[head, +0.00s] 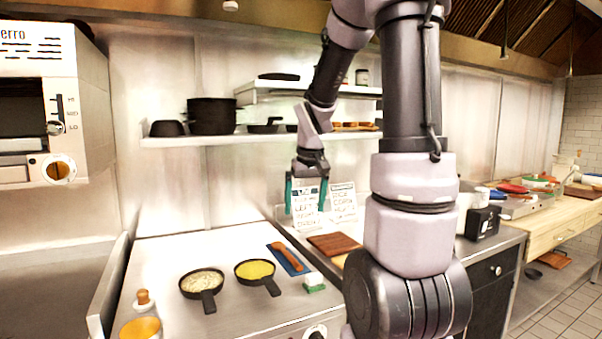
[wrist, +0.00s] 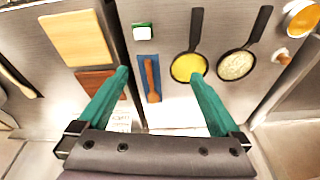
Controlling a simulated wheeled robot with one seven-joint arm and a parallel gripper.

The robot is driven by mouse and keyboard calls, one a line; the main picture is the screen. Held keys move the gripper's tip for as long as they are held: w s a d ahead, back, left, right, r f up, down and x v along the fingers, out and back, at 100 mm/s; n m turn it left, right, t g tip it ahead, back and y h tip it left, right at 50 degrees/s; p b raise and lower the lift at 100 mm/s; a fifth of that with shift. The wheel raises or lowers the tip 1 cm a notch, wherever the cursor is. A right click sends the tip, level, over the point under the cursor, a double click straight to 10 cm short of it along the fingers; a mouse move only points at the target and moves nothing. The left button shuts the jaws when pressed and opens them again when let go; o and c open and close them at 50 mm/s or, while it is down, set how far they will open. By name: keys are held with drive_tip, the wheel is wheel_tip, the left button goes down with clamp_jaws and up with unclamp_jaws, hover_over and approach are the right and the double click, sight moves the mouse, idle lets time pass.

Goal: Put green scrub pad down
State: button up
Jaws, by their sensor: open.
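The green scrub pad (head: 314,288) lies on the steel counter, just right of the pan with yellow food, with a white block on top of it. In the wrist view the pad (wrist: 152,25) shows as a green edge around the white block (wrist: 142,33) near the top. My gripper (head: 306,194) is open and empty, high above the back of the counter. The pad is apart from the fingers.
A pan of yellow food (head: 255,270), a pan of pale food (head: 203,283) and a blue mat (head: 294,265) with a wooden-looking tool stand near the pad. A brown board (head: 335,244) lies to the right. A shelf (head: 220,139) with pots runs along the wall.

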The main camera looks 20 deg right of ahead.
drive_tip(key=s+a+r+m+t+y, duration=0.2)
drive_tip(key=s+a+r+t, duration=0.2)
drive_tip(key=s+a+r, duration=0.4)
drive_tip(key=s+r, duration=0.5)
drive_tip(key=s, duration=0.2)
drive_tip(key=shift+s+r+m+t, duration=0.15)
drive_tip(key=shift+m+t, duration=0.15)
drive_tip(key=shift+m, duration=0.1)
